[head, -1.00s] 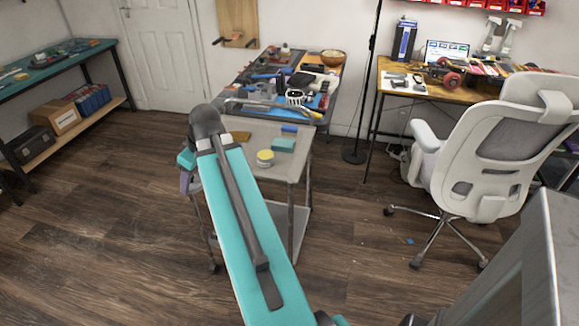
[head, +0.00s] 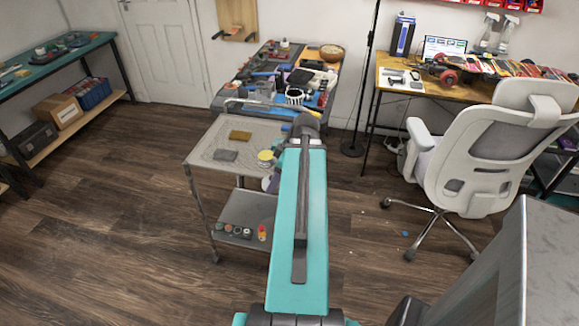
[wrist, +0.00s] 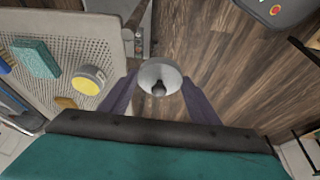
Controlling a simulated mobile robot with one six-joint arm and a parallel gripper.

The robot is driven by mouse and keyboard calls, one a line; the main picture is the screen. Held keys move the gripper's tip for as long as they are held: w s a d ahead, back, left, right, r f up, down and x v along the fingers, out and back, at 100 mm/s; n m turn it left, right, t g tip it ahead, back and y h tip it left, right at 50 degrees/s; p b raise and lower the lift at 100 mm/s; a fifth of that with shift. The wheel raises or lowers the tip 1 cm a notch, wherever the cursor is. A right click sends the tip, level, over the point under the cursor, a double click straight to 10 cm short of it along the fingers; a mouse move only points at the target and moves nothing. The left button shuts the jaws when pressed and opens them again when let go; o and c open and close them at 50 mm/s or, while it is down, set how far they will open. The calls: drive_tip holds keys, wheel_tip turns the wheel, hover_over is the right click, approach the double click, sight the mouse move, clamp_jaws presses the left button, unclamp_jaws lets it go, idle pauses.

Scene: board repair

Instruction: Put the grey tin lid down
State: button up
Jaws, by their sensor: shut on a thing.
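In the wrist view the lid is over the wooden floor, off the trolley's edge. In the head view my arm covers most of the gripper; a little of a purple finger (head: 272,186) shows left of the arm. A small tin with a yellow top (wrist: 88,80) stands on the grey trolley (wrist: 110,35), left of my gripper; it also shows in the head view (head: 265,155).
A cluttered bench (head: 225,101) stands behind; an office chair (head: 475,150) is at right.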

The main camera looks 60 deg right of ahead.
drive_tip(key=s+d+p, duration=0.2)
drive_tip(key=s+d, duration=0.1)
drive_tip(key=s, duration=0.6)
drive_tip(key=shift+s+d+f+p, duration=0.15)
drive_tip(key=shift+s+f+p, duration=0.15)
drive_tip(key=shift+p, duration=0.1)
drive_tip(key=shift+w+d+r, duration=0.1)
drive_tip(key=w+d+p, duration=0.1)
drive_tip(key=w+d, duration=0.2)
drive_tip(key=w+d+f+p, duration=0.1)
drive_tip(key=w+d+p, duration=0.1)
drive_tip(key=w+d, duration=0.2)
drive_tip(key=w+d+p, duration=0.2)
drive_tip(key=w+d, duration=0.1)
drive_tip(key=w, duration=0.1)
drive_tip(key=shift+w+d+f, duration=0.2)
drive_tip(key=shift+d+f, duration=0.05)
drive_tip(key=shift+d, duration=0.1)
drive_tip(key=shift+w, duration=0.1)
drive_tip(key=shift+f, duration=0.1)
drive_tip(key=shift+f+p, duration=0.9)
drive_tip(key=shift+f, duration=0.8)
drive_tip(key=shift+f, duration=0.1)
drive_tip(key=o, duration=1)
